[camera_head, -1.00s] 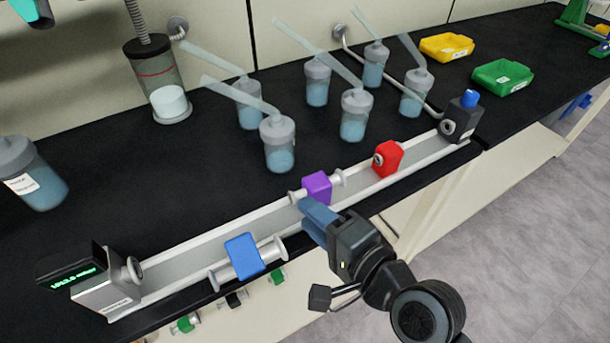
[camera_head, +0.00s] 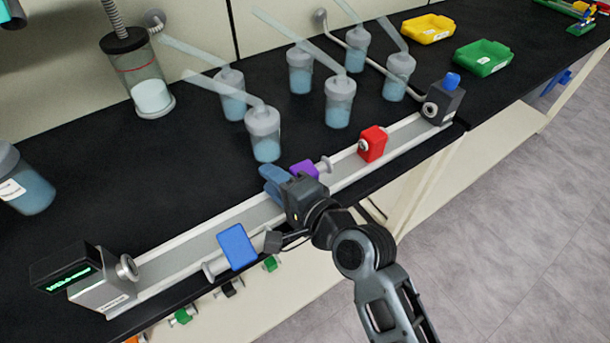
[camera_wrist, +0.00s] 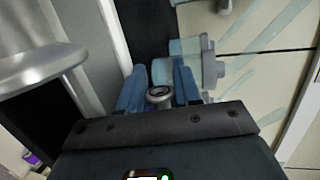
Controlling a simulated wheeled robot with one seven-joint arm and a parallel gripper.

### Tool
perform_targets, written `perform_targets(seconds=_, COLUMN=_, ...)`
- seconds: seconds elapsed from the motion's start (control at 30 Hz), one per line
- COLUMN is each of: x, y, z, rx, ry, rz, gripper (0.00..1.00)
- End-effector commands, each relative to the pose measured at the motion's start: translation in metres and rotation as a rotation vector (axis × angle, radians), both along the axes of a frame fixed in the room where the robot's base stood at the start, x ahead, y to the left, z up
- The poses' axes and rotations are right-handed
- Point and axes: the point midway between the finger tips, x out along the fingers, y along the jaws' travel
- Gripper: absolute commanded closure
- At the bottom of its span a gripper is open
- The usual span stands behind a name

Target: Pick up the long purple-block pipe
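The pipe with the purple block (camera_head: 304,168) lies along the grey rail, left of the red block. Its right metal end shows; its left end is hidden by my gripper. My gripper (camera_head: 273,182) is over the rail just left of the purple block, its two blue fingers apart. In the wrist view my gripper (camera_wrist: 158,88) shows its fingers spread, with a round metal end between them and gaps visible; I cannot tell whose end it is. A small purple patch shows at the wrist view's lower left.
A blue-block pipe (camera_head: 236,247) lies on the rail (camera_head: 180,262) nearer the display box (camera_head: 95,280). A red block (camera_head: 372,144) and dark end unit (camera_head: 443,103) are to the right. Several capped bottles (camera_head: 265,135) stand close behind. Green (camera_head: 483,57) and yellow (camera_head: 428,29) bins are farther back.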

Motion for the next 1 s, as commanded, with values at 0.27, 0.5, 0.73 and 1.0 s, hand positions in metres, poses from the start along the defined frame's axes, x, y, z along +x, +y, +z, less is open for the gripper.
perform_targets(seconds=0.27, x=0.000, y=0.000, z=0.000, rx=0.000, ry=0.000, rz=0.000, gripper=0.92)
perform_targets(seconds=0.5, x=0.000, y=0.000, z=0.000, rx=0.001, ry=-0.001, rz=0.000, gripper=1.00)
perform_targets(seconds=0.73, x=0.000, y=0.000, z=0.001, rx=0.001, ry=-0.001, rz=0.000, gripper=1.00)
perform_targets(seconds=1.0, x=0.000, y=0.000, z=0.027, rx=0.002, ry=-0.005, rz=0.000, gripper=1.00)
